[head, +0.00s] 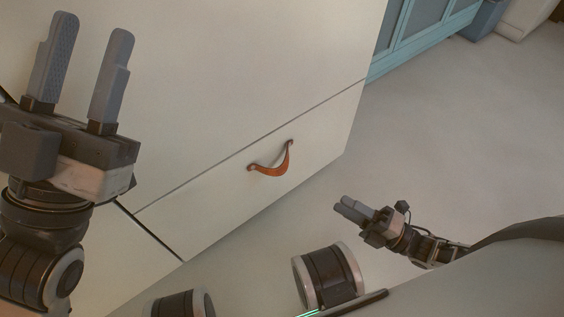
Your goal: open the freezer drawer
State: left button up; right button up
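The freezer drawer (222,208) is the low cream panel at the bottom of a large cream cabinet front. A thin straight seam runs along its top edge, and no gap shows, so it looks closed. A curved orange-brown leather pull (273,167) is fixed to it at two dark ends. My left gripper (93,27) is open and empty at the upper left, in front of the cabinet and well apart from the pull. My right gripper (341,203) is at the lower right, its fingers together with nothing seen between them. It is right of the drawer, apart from the pull.
Another cream panel (125,262) adjoins the drawer at the lower left, past a dark vertical gap. A teal cabinet (425,30) stands at the top right, with a pale box-like object (522,17) beyond it. The grey floor (465,120) right of the drawer is clear.

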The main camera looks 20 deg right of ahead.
jog(key=x, duration=1.5)
jog(key=shift+a, duration=0.15)
jog(key=shift+w, duration=0.15)
grip_shut()
